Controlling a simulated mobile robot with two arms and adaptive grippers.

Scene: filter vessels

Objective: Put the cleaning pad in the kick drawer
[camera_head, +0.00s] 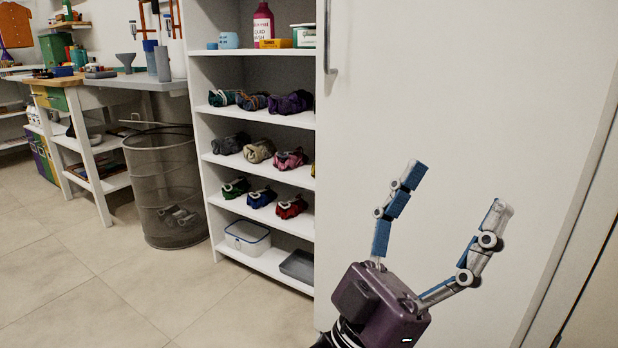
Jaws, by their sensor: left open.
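My left gripper (457,192) is in the lower right of the head view, in front of a tall white door. Its two blue-padded fingers are spread wide and nothing is between them. My right gripper is not in view. I cannot make out a cleaning pad or a kick drawer in this view.
A white shelf unit (204,165) holds rolled cloth bundles, a lidded box (247,238) and a grey tray (298,266). A mesh bin (165,190) and a workbench (90,143) stand to its left. The white door (470,90) has a metal handle (330,38). The tiled floor is clear at front left.

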